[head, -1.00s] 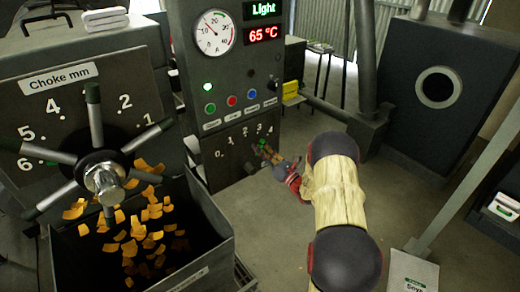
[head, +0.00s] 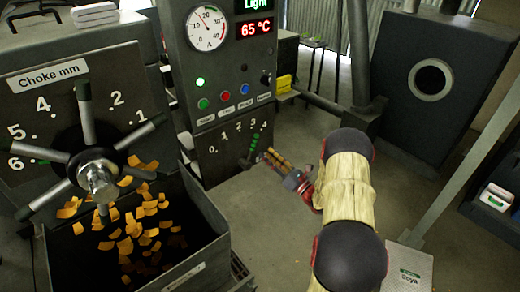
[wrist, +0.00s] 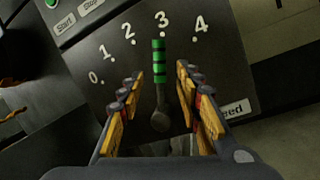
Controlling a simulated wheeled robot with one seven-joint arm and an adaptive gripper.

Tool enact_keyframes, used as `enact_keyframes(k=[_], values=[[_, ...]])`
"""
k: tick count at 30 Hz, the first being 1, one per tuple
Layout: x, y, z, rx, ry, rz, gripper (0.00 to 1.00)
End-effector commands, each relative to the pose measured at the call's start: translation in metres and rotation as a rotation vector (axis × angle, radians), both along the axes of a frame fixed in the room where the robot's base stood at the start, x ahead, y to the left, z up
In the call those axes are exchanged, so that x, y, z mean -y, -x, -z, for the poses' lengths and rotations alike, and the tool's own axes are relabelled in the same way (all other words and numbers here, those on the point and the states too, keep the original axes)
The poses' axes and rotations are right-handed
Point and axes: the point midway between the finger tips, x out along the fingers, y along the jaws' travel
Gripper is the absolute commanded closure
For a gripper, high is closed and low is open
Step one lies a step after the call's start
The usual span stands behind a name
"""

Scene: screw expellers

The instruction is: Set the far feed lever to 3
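The feed lever (wrist: 158,60) has a black handle with green bands and a round pivot. It stands out from a dark panel marked 0 to 4, and in the wrist view its tip points at the 3. In the head view the lever (head: 254,143) is small, under the row of buttons. My gripper (wrist: 158,74) is open, with one finger on each side of the lever's line and gaps on both sides. In the head view my gripper (head: 268,156) is just right of and below the lever, apparently apart from it.
A nearer machine has a spoked choke wheel (head: 98,176) above a bin (head: 205,240) of orange flakes at left. The lever's cabinet carries a gauge (head: 207,28) and coloured buttons. A grey post (head: 470,165) slants at right. Open floor lies behind my arm.

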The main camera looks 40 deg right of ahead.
Motion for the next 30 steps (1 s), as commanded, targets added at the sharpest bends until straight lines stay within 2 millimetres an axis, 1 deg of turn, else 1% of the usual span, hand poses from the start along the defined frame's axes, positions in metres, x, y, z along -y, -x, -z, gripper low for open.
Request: enact_keyframes(k=[1,3,6,9,26,28,30], values=[[0.002,0.009,0.003,-0.002,-0.002,0.003,0.65],[0.003,0.018,0.005,0.0,-0.001,0.002,0.65],[0.005,0.027,0.007,0.0,0.0,0.002,0.65],[0.005,0.032,0.008,0.0,0.0,0.0,0.65],[0.005,0.033,0.009,0.0,0.0,-0.001,0.65],[0.002,0.032,0.006,0.0,0.005,-0.008,0.65],[-0.008,0.027,-0.001,-0.003,0.027,-0.036,0.65]])
